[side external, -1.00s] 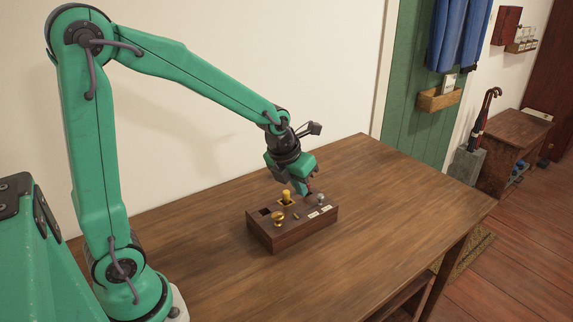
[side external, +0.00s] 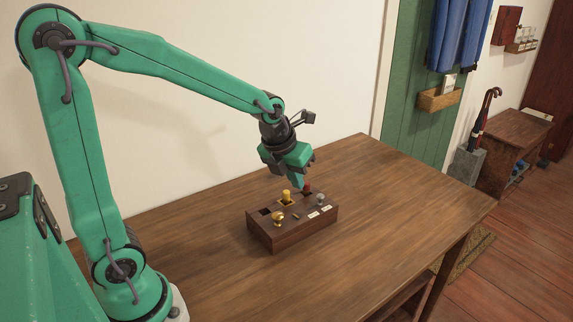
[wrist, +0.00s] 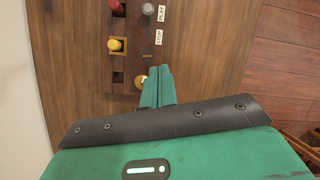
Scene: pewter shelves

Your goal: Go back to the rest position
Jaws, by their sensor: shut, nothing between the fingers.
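My gripper (side external: 298,184) is shut and empty, with its green fingers pointing down above the back part of a dark wooden control box (side external: 276,240). In the wrist view my gripper (wrist: 160,72) shows its two fingers pressed together, and the box (wrist: 133,22) lies beyond them. The fingers look apart from the box in the side view. A red knob (side external: 307,187), a yellow knob (side external: 286,195), a brass knob (side external: 278,217) and a grey knob (side external: 320,199) stand on its top.
The box stands on a brown wooden table (side external: 400,200), with bare tabletop around it. A pale wall (side external: 250,60) runs behind. Right of the table are an umbrella in a stand (side external: 467,163) and a small wooden cabinet (side external: 510,145).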

